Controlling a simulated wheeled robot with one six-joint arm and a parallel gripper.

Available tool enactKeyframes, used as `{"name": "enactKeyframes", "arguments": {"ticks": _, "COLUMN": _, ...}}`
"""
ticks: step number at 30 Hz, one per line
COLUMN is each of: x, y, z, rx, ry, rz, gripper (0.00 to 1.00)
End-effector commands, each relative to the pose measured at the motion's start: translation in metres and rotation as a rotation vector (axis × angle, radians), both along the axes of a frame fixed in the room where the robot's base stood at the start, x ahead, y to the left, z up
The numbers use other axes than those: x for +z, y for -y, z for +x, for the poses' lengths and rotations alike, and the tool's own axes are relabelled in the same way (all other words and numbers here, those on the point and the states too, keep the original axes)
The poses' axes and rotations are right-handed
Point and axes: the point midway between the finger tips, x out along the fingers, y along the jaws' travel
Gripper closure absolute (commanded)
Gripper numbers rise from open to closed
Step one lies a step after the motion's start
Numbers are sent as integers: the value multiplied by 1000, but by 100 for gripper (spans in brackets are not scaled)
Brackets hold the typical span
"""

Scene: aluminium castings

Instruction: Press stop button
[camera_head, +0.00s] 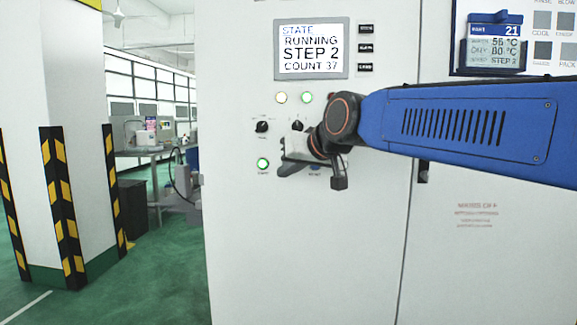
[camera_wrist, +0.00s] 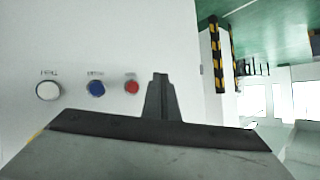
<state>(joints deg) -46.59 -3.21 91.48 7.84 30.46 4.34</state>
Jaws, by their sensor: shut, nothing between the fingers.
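The red button (camera_wrist: 131,87) on the white cabinet front shows in the wrist view, just left of my gripper's fingertips. In the head view my gripper hides it. My gripper (camera_head: 283,170) is in front of the button row, and its shut, empty fingers also show in the wrist view (camera_wrist: 160,82). The fingers appear beside the red button, not over it. I cannot tell how far they are from the panel. A green-ringed lit button (camera_head: 263,163) sits just left of my gripper in the head view.
A blue button (camera_wrist: 95,88) and a white button (camera_wrist: 48,91) sit left of the red one. Above my gripper are a black knob (camera_head: 262,127) and a display (camera_head: 311,48) reading "RUNNING STEP 2 COUNT 37". A striped pillar (camera_head: 60,205) stands left, with green floor between.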

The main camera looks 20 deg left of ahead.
Motion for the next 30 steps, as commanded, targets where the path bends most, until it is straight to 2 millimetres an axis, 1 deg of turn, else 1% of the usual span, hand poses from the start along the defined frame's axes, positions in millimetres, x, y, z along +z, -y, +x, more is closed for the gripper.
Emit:
{"name": "enactKeyframes", "arguments": {"ticks": 1, "x": -1, "y": -1, "z": 7, "rx": -2, "ry": -3, "rz": 0, "gripper": 100}}
{"name": "enactKeyframes", "arguments": {"ticks": 9, "x": -1, "y": -9, "z": 38, "rx": -2, "ry": -2, "rz": 0, "gripper": 100}}
{"name": "enactKeyframes", "arguments": {"ticks": 15, "x": 0, "y": -13, "z": 56, "rx": -1, "ry": -1, "rz": -1, "gripper": 100}}
{"name": "enactKeyframes", "arguments": {"ticks": 21, "x": 0, "y": -15, "z": 65, "rx": 0, "ry": 1, "rz": 1, "gripper": 100}}
{"name": "enactKeyframes", "arguments": {"ticks": 30, "x": 0, "y": -16, "z": 67, "rx": 0, "ry": 0, "rz": 0, "gripper": 100}}
